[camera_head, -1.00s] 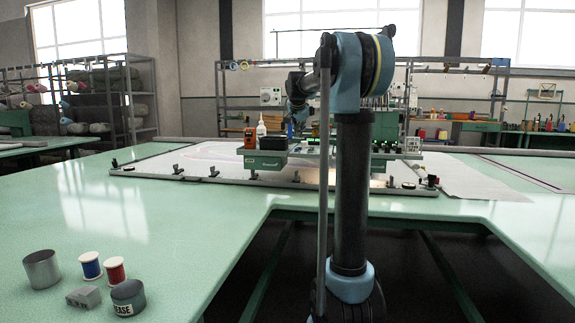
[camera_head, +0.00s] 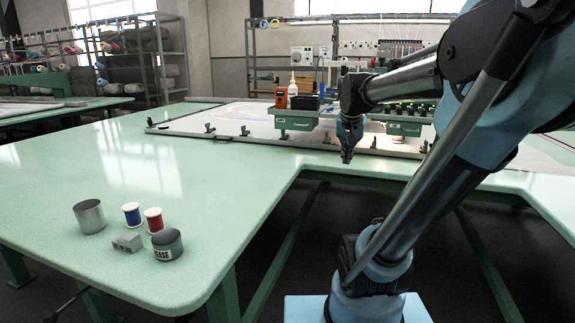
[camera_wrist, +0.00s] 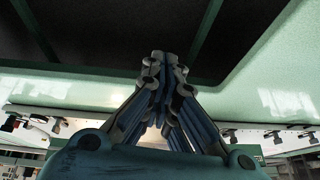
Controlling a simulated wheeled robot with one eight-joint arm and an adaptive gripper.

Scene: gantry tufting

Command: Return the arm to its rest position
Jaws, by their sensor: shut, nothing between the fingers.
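My gripper (camera_head: 347,158) hangs fingers-down near the inner edge of the green table, in front of the tufting frame, in the head view. It is shut and empty. In the wrist view my gripper (camera_wrist: 160,58) shows its fingertips together over the dark gap beside the green table edge. My arm reaches across the right side of the head view, bent at the elbow, with the forearm pointing left.
The green table (camera_head: 90,240) carries a metal cup (camera_head: 89,217), a blue spool (camera_head: 132,215), a red spool (camera_head: 154,221), a grey block (camera_head: 127,243) and a grease tin (camera_head: 168,245). The tufting frame (camera_head: 240,142) lies behind my gripper. The table's left middle is clear.

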